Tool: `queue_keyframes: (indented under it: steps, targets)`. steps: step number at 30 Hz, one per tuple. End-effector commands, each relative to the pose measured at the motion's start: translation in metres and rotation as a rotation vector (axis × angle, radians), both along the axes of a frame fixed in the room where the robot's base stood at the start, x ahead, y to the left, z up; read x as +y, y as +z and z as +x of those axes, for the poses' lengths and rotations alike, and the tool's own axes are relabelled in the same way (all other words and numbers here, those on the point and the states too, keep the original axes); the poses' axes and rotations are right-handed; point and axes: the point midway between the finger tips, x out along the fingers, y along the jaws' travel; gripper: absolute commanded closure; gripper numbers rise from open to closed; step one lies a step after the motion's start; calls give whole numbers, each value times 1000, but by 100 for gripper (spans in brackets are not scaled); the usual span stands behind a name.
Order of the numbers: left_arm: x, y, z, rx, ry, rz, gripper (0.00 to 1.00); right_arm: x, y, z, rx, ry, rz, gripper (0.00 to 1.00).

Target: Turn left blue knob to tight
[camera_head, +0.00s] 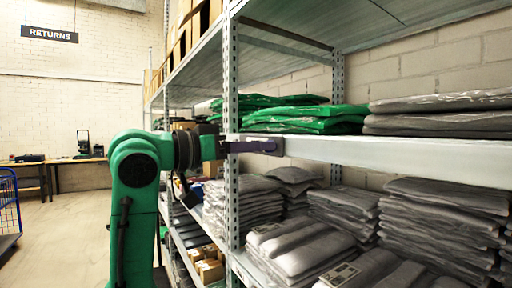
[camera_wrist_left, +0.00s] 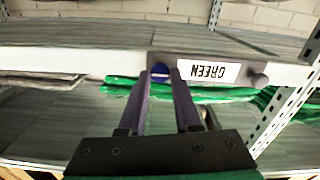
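A round blue knob (camera_wrist_left: 160,72) with a pale line across its face sits on a dark plate on the shelf's front beam. The line lies about level in the left wrist view. My left gripper (camera_wrist_left: 161,78) has its two purple fingers on either side of the knob, tips at the beam. I cannot tell whether they press on it. In the head view my left gripper (camera_head: 268,146) reaches right to the beam and the knob is hidden. A white label reading GREEN (camera_wrist_left: 208,72), upside down, is beside the knob. My right gripper is not in view.
A dark grey knob (camera_wrist_left: 260,80) sits at the plate's other end. Green bagged garments (camera_head: 305,122) lie on the shelf behind the beam (camera_head: 400,152). Grey stacks (camera_head: 435,225) fill the shelf below. A perforated upright post (camera_head: 231,90) stands close to my left gripper.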

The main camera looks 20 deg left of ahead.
Motion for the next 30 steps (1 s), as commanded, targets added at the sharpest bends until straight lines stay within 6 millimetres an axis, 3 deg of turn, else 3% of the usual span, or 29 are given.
queue_keyframes:
  steps: [14, 30]
  targets:
    - [1, 0, 0, -85, 2, 105, 100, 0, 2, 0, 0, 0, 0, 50]
    - [0, 1, 0, -393, 2, 476, 100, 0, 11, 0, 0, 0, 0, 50]
